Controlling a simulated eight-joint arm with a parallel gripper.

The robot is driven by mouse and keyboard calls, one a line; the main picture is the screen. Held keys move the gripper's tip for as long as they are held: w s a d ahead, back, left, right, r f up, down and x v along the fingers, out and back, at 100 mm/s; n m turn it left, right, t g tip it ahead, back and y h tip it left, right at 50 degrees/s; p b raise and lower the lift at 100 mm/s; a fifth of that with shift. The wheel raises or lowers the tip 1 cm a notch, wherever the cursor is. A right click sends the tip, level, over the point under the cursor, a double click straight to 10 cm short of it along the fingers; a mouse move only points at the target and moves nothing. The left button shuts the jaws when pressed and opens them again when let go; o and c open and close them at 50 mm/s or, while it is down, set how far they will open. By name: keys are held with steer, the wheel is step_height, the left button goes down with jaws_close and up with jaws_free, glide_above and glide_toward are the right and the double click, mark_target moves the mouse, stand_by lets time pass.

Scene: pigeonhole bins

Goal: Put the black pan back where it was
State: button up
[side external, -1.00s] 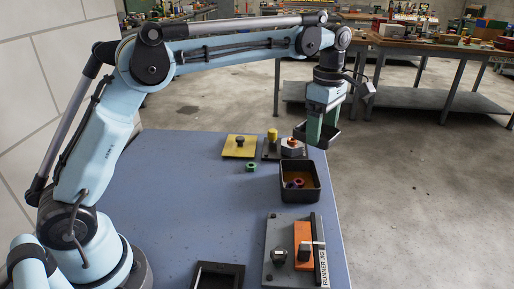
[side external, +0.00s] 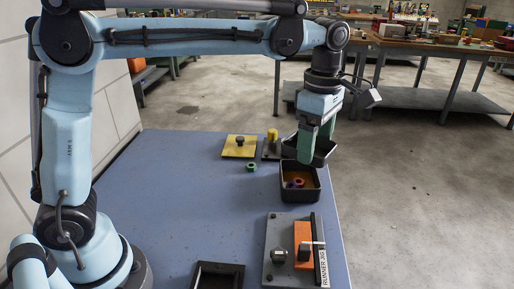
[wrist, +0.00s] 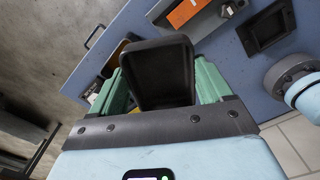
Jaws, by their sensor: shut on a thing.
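My gripper (side external: 315,147) has green fingers and is shut on a black pan (side external: 325,150). The pan is a deep, open rectangular tray, held above the far right part of the blue table. In the wrist view the black pan (wrist: 157,72) fills the middle, between the green fingers, and its inside looks empty. In the side view the fingers partly hide it. A second black tray (side external: 302,196) with a few coloured rings inside stands on the table just nearer the camera, partly overlapped by the gripper.
A black square frame (side external: 208,267) lies at the table's front. A grey jig plate (side external: 272,272) with an orange block (side external: 302,236) is at front right. A yellow plate (side external: 238,147), a green nut (side external: 251,167) and a yellow-knobbed grey block (side external: 271,149) stand farther back. The table's left middle is clear.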

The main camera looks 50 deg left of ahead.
steer(key=s+f+n, duration=0.1)
steer(key=s+f, duration=0.3)
steer(key=s, duration=0.8)
steer(key=s+f+n, duration=0.1)
steer(key=s+f, duration=0.3)
steer(key=s, duration=0.8)
glide_above(225, 236)
step_height(225, 236, down, 6)
steer(key=shift+s+f, duration=0.1)
steer(key=shift+f, duration=2.2)
steer(key=shift+f, duration=0.1)
steer(key=o, duration=1.3)
